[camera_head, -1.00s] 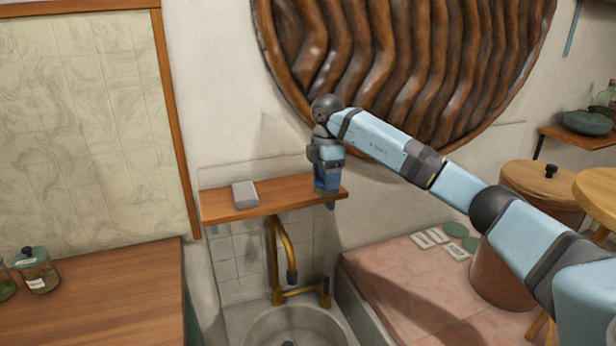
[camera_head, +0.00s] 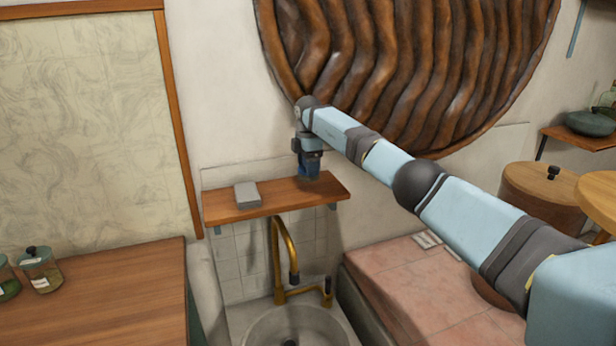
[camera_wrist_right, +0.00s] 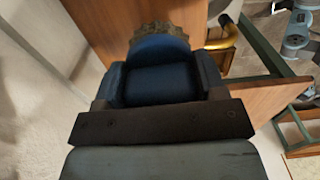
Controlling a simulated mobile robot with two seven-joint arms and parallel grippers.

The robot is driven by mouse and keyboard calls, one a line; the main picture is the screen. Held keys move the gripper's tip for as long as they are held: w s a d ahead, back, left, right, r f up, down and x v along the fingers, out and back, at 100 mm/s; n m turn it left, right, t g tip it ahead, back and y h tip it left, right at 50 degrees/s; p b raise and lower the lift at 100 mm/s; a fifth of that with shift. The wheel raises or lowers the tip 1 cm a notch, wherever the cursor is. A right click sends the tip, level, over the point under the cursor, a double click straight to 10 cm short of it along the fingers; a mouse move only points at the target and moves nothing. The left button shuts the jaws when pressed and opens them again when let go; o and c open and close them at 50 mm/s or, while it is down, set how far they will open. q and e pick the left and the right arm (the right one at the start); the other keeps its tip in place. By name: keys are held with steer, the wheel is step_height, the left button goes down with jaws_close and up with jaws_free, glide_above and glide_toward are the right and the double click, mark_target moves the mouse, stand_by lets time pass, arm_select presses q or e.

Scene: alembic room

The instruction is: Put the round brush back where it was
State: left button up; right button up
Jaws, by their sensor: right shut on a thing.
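My right gripper (camera_head: 309,173) is over the right half of the wooden shelf (camera_head: 240,207) above the sink, pointing down. In the right wrist view its blue fingers (camera_wrist_right: 158,78) are shut on the round brush (camera_wrist_right: 152,29). Only a grey-brown bristly fringe of the brush shows beyond the fingers; the rest is hidden. In the head view the brush cannot be made out. Whether it touches the shelf, I cannot tell. My left gripper is not in view.
A grey block (camera_head: 247,194) lies on the left half of the shelf. Below are a brass tap (camera_head: 283,250) and a round sink (camera_head: 297,325). A wooden counter (camera_head: 110,300) with jars stands at left. A large ribbed wooden wall piece (camera_head: 410,70) is behind my arm.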

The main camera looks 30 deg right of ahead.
step_height(320, 180, down, 4)
steer(key=shift+a+r, duration=0.1)
steer(key=shift+r, duration=0.1)
steer(key=shift+w+f, duration=0.2)
steer(key=shift+f, duration=0.1)
steer(key=shift+f, duration=0.1)
steer(key=o, duration=1)
